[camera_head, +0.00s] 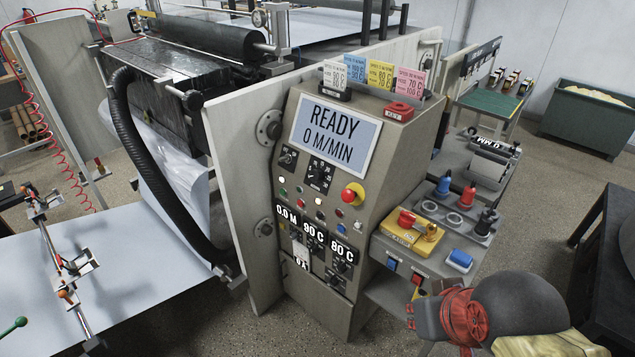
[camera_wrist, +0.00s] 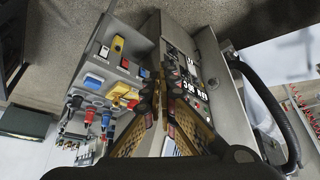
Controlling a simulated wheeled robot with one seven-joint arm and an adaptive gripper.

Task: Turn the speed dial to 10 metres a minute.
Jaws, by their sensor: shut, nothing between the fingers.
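The grey control console has a screen (camera_head: 335,135) reading READY, 0 M/MIN. Below it are a small black dial (camera_head: 288,159) and a larger black dial (camera_head: 319,176) with numbers around it; the numbers are too small to read, so I cannot tell which setting either points to. My gripper (camera_wrist: 154,88) is shut and empty in the wrist view, its fingertips in front of the console beside the side shelf. In the head view my arm's end is at the lower right, apart from the dials. The console face (camera_wrist: 182,60) appears sideways in the wrist view, its dials partly hidden by a finger.
A red emergency button (camera_head: 352,194) sits right of the dials, with small lamps and lower readouts of 0.0 M, 90 C and 80 C. A side shelf holds a yellow block (camera_head: 412,233), switches and coloured connectors. A black hose (camera_head: 135,160) hangs left of the console.

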